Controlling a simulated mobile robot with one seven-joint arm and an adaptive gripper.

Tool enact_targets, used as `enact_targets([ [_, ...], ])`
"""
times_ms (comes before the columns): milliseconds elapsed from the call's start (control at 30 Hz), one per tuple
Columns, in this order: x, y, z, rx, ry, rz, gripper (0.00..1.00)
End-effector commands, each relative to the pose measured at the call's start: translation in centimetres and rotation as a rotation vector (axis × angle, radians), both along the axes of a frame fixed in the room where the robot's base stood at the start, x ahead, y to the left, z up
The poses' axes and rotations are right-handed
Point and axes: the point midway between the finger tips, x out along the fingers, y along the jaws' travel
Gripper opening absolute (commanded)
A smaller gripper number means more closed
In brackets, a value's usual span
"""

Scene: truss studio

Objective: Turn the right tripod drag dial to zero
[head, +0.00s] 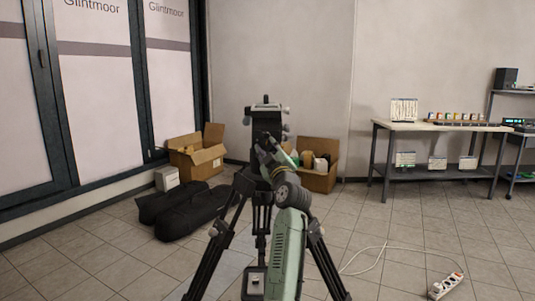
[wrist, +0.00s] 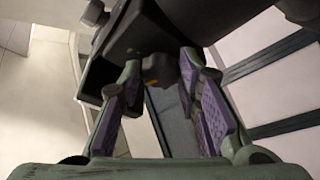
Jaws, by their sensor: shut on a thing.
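A black tripod (head: 266,122) stands in the middle of the head view, its head upright and its legs spread. Small knobs show on the sides of the head. My gripper (head: 268,148) is at the tripod head, on its near side, and my arm hides part of the tripod. In the wrist view the purple-padded fingers of my gripper (wrist: 161,74) are shut on a dark round dial (wrist: 158,66) beneath the dark tripod head (wrist: 170,25). The dial's markings cannot be read, so its setting cannot be told.
A bench (head: 440,126) stands at the right. A power strip (head: 445,285) and cable lie on the floor at right.

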Motion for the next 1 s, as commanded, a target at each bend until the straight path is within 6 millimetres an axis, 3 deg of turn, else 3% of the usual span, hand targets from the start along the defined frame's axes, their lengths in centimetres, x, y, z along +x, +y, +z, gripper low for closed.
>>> enact_targets([
  [1000,0.0,-0.4,1.1,-0.935,0.003,0.0,0.03],
])
